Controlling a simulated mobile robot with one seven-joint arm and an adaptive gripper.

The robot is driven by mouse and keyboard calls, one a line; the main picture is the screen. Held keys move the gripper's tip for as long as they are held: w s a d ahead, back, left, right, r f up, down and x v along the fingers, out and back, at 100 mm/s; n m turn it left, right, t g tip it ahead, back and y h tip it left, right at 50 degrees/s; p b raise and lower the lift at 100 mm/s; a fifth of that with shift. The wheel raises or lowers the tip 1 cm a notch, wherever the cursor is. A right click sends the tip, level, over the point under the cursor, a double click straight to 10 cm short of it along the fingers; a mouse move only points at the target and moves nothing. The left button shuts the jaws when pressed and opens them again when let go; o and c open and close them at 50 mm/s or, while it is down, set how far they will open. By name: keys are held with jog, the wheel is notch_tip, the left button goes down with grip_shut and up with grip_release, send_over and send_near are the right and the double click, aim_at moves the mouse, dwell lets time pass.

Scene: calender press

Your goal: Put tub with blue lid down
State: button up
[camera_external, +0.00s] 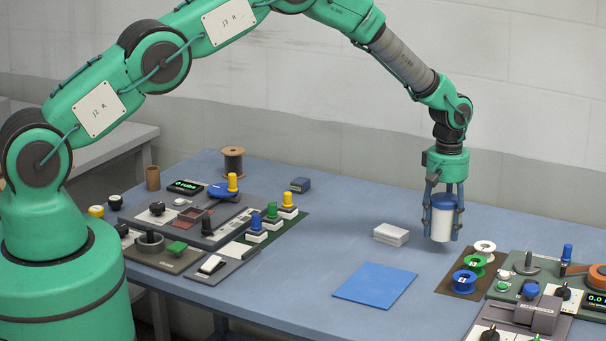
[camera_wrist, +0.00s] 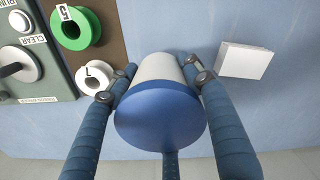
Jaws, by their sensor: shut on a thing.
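The tub with blue lid (camera_external: 442,222) is white with a blue top, upright between the fingers of my gripper (camera_external: 443,215). My gripper is shut on it from above, at the right part of the blue table. In the wrist view the blue lid (camera_wrist: 160,118) faces the camera, with the fingers of my gripper (camera_wrist: 165,85) around the tub's sides. The external view does not make clear whether the tub's base touches the table or hangs just above it.
A white block (camera_external: 391,235) lies left of the tub, and a flat blue mat (camera_external: 375,285) lies nearer the front. A brown strip (camera_external: 455,285) with white, green and blue spools is close on the right, beside a control panel (camera_external: 540,266). The table (camera_external: 330,225) centre is clear.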

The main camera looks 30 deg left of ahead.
aim_at(445, 198)
jog(key=shift+f, duration=1.7)
jog(key=shift+f, duration=0.2)
jog(key=o, duration=1.3)
jog(key=shift+r, duration=0.2)
notch_tip(445, 198, up, 12)
jog(key=shift+f, duration=0.1)
jog(key=shift+a, duration=0.1)
